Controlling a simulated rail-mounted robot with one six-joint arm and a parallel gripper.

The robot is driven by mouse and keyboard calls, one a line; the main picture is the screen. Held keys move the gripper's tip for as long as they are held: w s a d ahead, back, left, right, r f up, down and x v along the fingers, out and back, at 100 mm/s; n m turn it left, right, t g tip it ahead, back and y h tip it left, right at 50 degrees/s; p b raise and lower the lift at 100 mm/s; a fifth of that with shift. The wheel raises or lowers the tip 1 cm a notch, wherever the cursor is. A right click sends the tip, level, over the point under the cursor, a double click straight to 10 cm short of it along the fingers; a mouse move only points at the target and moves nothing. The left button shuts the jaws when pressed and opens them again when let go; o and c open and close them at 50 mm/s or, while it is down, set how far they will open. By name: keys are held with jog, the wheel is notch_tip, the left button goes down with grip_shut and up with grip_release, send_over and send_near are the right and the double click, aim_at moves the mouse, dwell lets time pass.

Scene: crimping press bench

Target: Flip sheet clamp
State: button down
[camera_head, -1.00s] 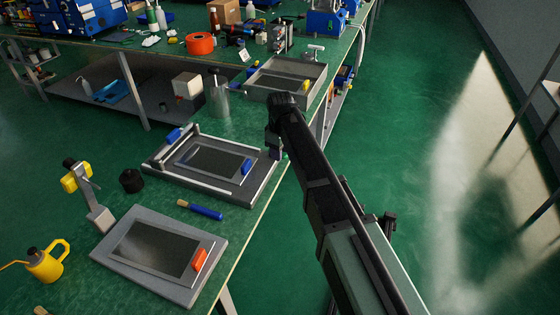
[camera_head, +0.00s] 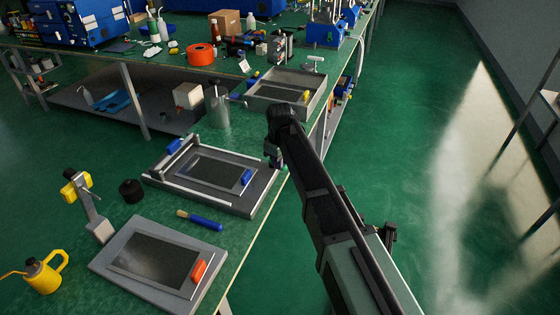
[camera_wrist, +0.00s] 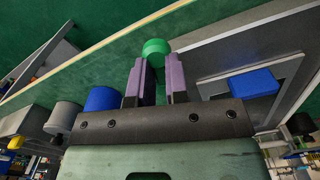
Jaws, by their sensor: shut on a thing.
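My gripper shows in the wrist view (camera_wrist: 158,68) with its two purple fingers closed around a green cylindrical knob (camera_wrist: 155,47). What the knob is attached to is hidden. In the head view my gripper (camera_head: 274,163) is small and partly hidden by my arm, at the right edge of the grey framed fixture (camera_head: 238,204). That fixture carries a dark sheet panel, a blue block (camera_head: 246,177) on its right side and another blue block (camera_head: 173,147) at its far left corner. The nearer blue block also shows in the wrist view (camera_wrist: 255,83), right of my fingers.
A second grey plate with an orange block (camera_head: 199,271) lies nearer. A blue-handled tool (camera_head: 205,222) lies between the two. A metal canister (camera_head: 217,106) and grey tray (camera_head: 265,102) stand beyond the fixture. Open floor lies right of the bench edge.

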jog(key=m, duration=0.2)
jog(key=s+m, duration=0.1)
jog(key=shift+a+m, duration=0.35)
jog(key=shift+m, duration=0.05)
jog(key=m, duration=0.2)
jog(key=a+m, duration=0.1)
jog(key=shift+s+m, duration=0.15)
jog(key=shift+m, duration=0.25)
jog(key=m, duration=0.1)
jog(key=a+m, duration=0.1)
jog(key=m, duration=0.1)
jog(key=shift+m, duration=0.3)
jog(key=shift+a+m, duration=0.2)
jog(key=shift+m, duration=0.7)
jog(key=shift+a+m, duration=0.2)
jog(key=shift+m, duration=0.7)
jog(key=c, duration=1.1)
grip_release()
